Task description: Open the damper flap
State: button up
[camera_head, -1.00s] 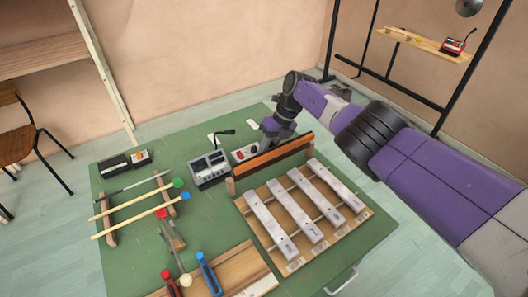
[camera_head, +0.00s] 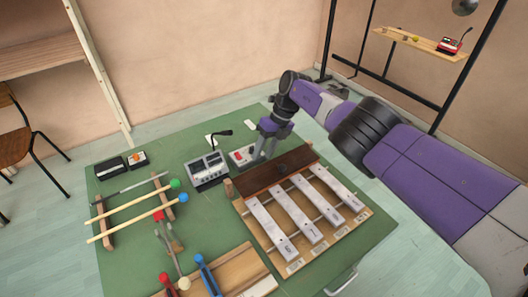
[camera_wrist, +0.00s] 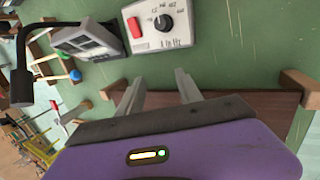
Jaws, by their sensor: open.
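The damper flap (camera_head: 262,179) is a long dark-brown wooden board at the far end of the metal-bar instrument (camera_head: 303,216). It lies low and nearly flat, its broad face showing beside the far bar ends. I cannot tell whether it touches the bars. My gripper (camera_head: 262,148) is just behind the flap, open and empty. In the wrist view the two grey fingers (camera_wrist: 158,80) stand apart in front of the brown flap (camera_wrist: 240,102), with green table between their tips. My purple gripper body hides part of the flap.
A control box with a red button and dial (camera_wrist: 160,25) stands close behind my gripper. A grey mixer with a gooseneck microphone (camera_head: 208,168) is left of it. Mallets on a wooden rack (camera_head: 133,210) lie at left. Bare green table (camera_head: 130,262) shows at front left.

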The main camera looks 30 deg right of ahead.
jog(key=p+v, duration=0.2)
jog(key=v, duration=0.5)
jog(key=shift+d+r, duration=0.2)
jog(key=shift+r, duration=0.1)
